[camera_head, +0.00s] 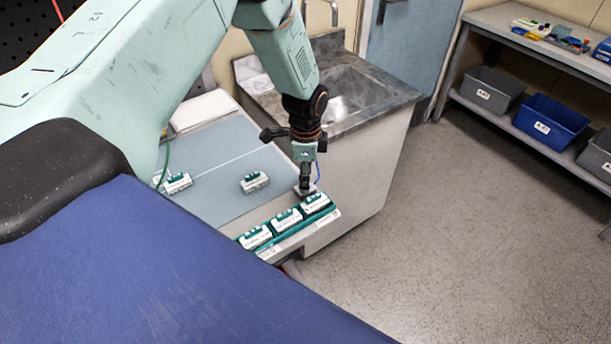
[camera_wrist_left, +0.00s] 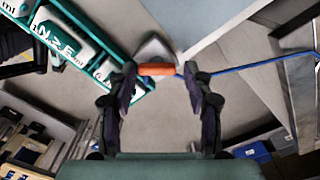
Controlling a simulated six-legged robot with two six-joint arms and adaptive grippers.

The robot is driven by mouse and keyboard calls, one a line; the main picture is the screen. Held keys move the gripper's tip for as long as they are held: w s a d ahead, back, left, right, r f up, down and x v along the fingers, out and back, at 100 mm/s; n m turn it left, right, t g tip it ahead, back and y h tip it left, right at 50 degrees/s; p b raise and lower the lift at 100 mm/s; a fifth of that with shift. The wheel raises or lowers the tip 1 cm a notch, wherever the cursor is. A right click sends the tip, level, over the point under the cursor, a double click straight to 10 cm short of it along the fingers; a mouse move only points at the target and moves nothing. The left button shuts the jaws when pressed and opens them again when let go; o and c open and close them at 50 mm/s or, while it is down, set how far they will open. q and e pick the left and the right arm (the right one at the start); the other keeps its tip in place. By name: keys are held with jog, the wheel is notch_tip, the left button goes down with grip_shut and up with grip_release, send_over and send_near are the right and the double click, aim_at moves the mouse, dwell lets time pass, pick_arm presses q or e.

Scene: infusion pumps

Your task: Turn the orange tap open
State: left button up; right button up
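The orange tap (camera_wrist_left: 157,69) shows in the left wrist view as a short bar lying across the picture, in front of a pale grey block (camera_wrist_left: 154,48). My left gripper (camera_wrist_left: 160,71) is open, with one fingertip on each side of the tap. Small gaps seem to show between the tap and the fingertips. In the head view my left gripper (camera_head: 305,187) points down at the far end of the teal pump rack (camera_head: 268,243), and the tap cannot be made out there. My right gripper is in neither view.
Several white and teal pumps (camera_head: 287,218) sit in the rack at the table edge. A loose pump (camera_head: 254,182) lies on the grey-blue tabletop (camera_head: 215,160). A blue tube (camera_wrist_left: 245,67) runs right from the tap. A sink counter (camera_head: 375,115) stands behind; the floor at right is clear.

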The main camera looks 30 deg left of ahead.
pick_arm(q)
jog(key=shift+o, duration=0.9)
jog(key=shift+s, duration=0.15)
jog(key=shift+f, duration=0.1)
notch_tip(320, 180, up, 12)
